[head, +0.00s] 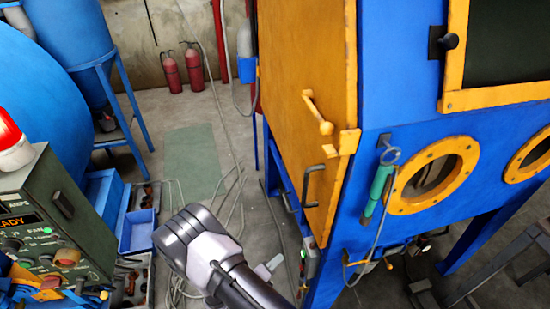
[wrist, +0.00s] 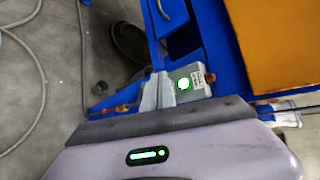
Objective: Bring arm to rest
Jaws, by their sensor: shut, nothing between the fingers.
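My arm reaches up from the bottom of the head view, in front of the blue blasting cabinet (head: 400,70). My gripper (head: 268,267) shows as a small pale shape beside the arm, over the floor left of the cabinet's leg. In the wrist view the light grey fingertips of my gripper (wrist: 158,90) show past the dark edge of my wrist. They are shut and empty. A small grey box with a lit green button (wrist: 185,84) lies just beyond them in that view; I cannot tell whether they touch.
The cabinet's orange door (head: 305,100) is at the centre right. A green-handled tool (head: 377,190) hangs at its front. A control panel (head: 50,215) with a red lamp stands at left. Hoses (head: 235,190) cross the floor. Two red extinguishers (head: 172,73) stand at the back wall.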

